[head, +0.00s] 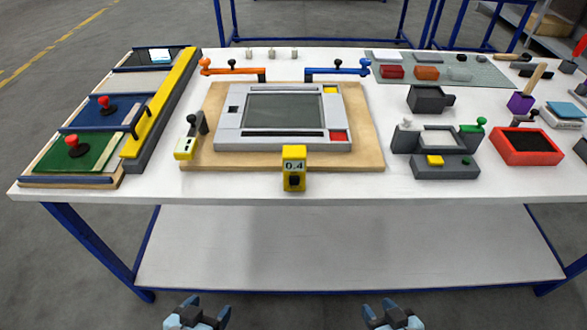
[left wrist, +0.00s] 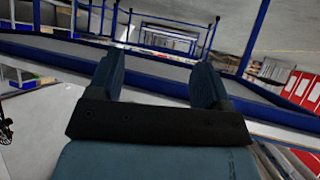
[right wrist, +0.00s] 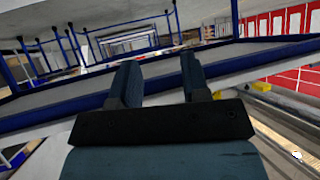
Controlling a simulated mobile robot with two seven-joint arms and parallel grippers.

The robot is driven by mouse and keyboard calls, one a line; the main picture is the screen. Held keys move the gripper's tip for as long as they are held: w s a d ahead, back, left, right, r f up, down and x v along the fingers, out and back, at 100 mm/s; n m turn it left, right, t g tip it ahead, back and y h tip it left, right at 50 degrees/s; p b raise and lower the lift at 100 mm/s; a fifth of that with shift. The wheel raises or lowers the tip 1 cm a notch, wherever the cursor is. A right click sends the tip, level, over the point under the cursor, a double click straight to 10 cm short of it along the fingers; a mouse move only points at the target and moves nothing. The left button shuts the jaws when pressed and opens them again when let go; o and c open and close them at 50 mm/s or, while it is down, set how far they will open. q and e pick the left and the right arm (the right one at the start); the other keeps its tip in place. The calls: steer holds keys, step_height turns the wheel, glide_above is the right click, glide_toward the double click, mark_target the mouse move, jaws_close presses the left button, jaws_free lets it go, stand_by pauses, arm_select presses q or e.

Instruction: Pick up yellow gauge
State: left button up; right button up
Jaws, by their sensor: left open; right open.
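The yellow gauge (head: 294,169) is at the front edge of the white table, near its middle, in the head view. My right gripper (head: 392,312) is also low in front of the table, right of the gauge, open and empty. In the left wrist view the left fingers (left wrist: 162,82) are spread with nothing between. The right fingers (right wrist: 160,82) look the same.
A wooden board (head: 200,158) with a grey framed screen device (head: 283,110) lies behind the gauge. A yellow-and-cream tool (head: 187,147) stands at its left. Coloured panels and a long yellow bar (head: 160,110) are further left. Grey fixtures and a red tray (head: 503,150) stand right. A lower shelf (head: 340,250) is empty.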

arm_select(q)
steer(key=shift+o, duration=0.6)
steer(key=s+a+r+g+y+p, duration=0.1)
steer(key=a+r+g+p, duration=0.2)
steer(key=r+p, duration=1)
step_height(320, 180, up, 6)
steer(key=shift+s+f+n+g+y, duration=0.2)
steer(key=shift+n+g+y, duration=0.1)
steer(key=shift+g, duration=0.2)
step_height(320, 180, up, 16)
steer(key=n+g+y+p, duration=0.2)
steer(key=g+p, duration=0.4)
steer(key=g, duration=0.1)
glide_above(294, 161)
steer(key=w, duration=0.1)
steer(key=f, duration=0.8)
steer(key=shift+w+d+p, duration=0.15)
steer(key=shift+d+p, duration=0.1)
steer(key=shift+p, duration=0.15)
steer(key=f, duration=0.3)
steer(key=f+p, duration=0.1)
steer(key=f, duration=0.1)
steer(key=shift+w+a+f, duration=0.2)
steer(key=shift+w+f, duration=0.1)
steer(key=shift+f, duration=0.05)
arm_select(e)
step_height(294, 161, up, 16)
steer(key=d, duration=0.1)
steer(key=shift+s+d+r, duration=0.15)
steer(key=shift+s+d, duration=0.2)
